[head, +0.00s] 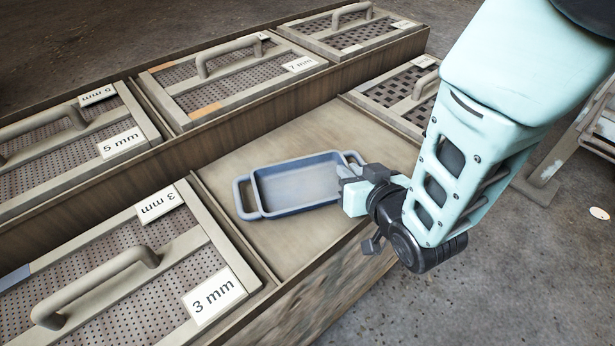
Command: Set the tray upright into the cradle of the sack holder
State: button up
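The blue tray (292,183) lies flat, open side up, on a bare wooden panel between the screen boxes. It has a loop handle at its left end and another at its right end. My gripper (348,178) is at the tray's right end, overlapping the rim beside the right handle. The fingers are small and partly hidden by the wrist, so I cannot tell whether they grip the tray. A pale metal frame (600,128) at the right edge may be part of the sack holder; most of it is out of view, and no cradle can be made out.
The wooden panel (300,245) is bare around the tray. Screens with handles surround it: 3 mm (165,290) at front left, 5 mm (55,160) at left, 7 mm (225,85) behind. Wooden dividers (150,150) rise between compartments.

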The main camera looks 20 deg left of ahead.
jog(key=shift+w+a+f, duration=0.25)
jog(key=shift+w+a, duration=0.05)
jog(key=shift+w, duration=0.05)
grip_shut()
